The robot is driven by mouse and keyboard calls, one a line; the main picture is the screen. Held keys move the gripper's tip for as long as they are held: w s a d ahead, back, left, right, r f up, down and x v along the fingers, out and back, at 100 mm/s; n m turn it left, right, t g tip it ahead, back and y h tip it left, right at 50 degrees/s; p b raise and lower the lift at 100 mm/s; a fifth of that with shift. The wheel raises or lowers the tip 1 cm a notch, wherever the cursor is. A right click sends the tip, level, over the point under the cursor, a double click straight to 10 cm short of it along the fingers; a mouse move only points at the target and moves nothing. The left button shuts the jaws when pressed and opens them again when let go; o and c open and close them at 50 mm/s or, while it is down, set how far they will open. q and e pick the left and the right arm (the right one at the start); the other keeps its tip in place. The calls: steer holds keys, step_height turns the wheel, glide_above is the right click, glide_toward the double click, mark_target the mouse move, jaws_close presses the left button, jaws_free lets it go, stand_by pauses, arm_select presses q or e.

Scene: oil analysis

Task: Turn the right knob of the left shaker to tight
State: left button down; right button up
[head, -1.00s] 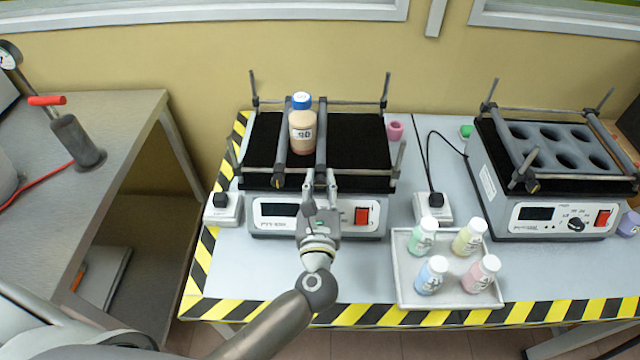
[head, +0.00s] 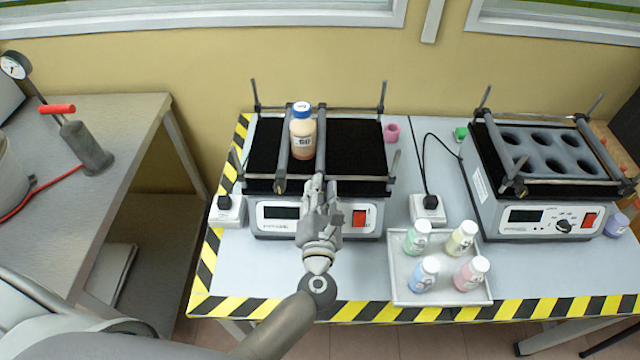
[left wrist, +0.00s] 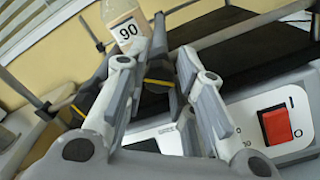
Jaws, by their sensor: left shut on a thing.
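The left shaker (head: 347,229) has a black top with two clamp bars across it. Its left knob (head: 280,187) shows at the front end of the left bar. My left gripper (head: 318,184) is at the front end of the right bar and covers the right knob in the head view. In the left wrist view, the dark right knob (left wrist: 159,74) with a yellow mark sits between the fingertips, and the gripper is shut on it. A blue-capped bottle (head: 303,139) stands upright between the bars. My right gripper is not in view.
A tray (head: 400,287) with several small bottles stands right of the left shaker. The right shaker (head: 500,210) is farther right. A red switch (left wrist: 277,125) is close to the gripper. A grey side table (head: 120,130) is at the left.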

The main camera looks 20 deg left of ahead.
arm_select(q)
steer(key=m+p, duration=0.5)
steer(key=m, duration=0.5)
steer(key=shift+d+f+p, duration=0.1)
steer(key=shift+p, duration=0.25)
steer(key=shift+m, duration=0.4)
steer(key=c, duration=1.2)
jaws_free()
steer(key=v, duration=1.2)
